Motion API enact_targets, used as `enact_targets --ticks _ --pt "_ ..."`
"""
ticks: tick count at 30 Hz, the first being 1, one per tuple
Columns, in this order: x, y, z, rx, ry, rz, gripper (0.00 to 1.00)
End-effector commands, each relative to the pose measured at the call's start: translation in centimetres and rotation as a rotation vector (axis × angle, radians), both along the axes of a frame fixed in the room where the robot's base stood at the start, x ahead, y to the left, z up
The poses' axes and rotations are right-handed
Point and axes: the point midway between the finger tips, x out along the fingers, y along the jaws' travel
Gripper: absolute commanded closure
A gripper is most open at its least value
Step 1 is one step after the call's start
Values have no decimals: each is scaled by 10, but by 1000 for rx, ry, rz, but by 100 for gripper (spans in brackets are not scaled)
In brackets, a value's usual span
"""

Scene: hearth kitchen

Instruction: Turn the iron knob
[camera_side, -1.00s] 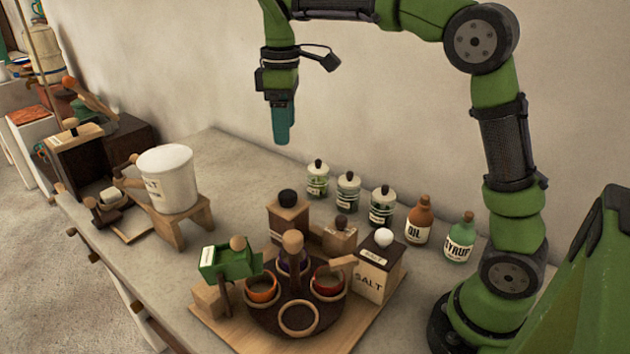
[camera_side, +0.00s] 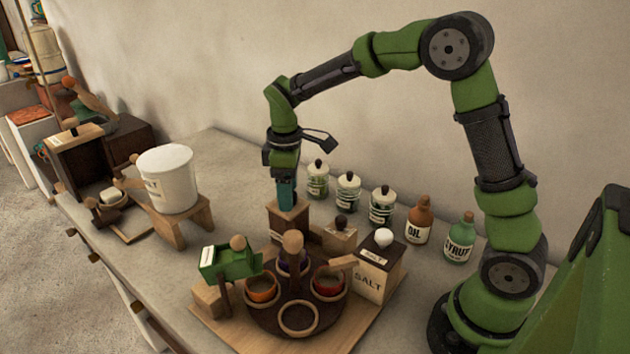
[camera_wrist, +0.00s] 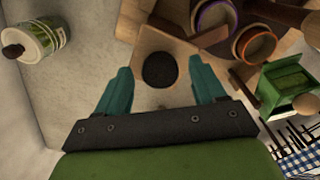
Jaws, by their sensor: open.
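The iron knob (camera_wrist: 160,70) is round and black. It sits on top of a wooden box (camera_side: 287,222), whose pale top (camera_wrist: 148,42) shows around the knob in the wrist view. My gripper (camera_side: 287,203) points straight down at the box top. In the wrist view its teal fingers (camera_wrist: 160,82) are open, one on each side of the knob, with a gap on both sides. In the side view the fingers hide the knob. I cannot tell whether the fingertips are level with it or a little above.
A round carousel (camera_side: 262,315) with several ringed cups stands in front of the box. A salt box (camera_side: 370,283) and a smaller knobbed box (camera_side: 340,238) are to its right. Lidded jars (camera_side: 348,192) line the wall behind. A white bucket (camera_side: 167,180) stands left on a wooden stand.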

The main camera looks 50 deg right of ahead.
Motion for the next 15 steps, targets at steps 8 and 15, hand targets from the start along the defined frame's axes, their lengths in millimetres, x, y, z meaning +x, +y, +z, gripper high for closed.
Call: enact_targets --ticks 8,15 --pt "0 0 0 0 0 0 46" --pt "0 0 1 0 0 0 83"
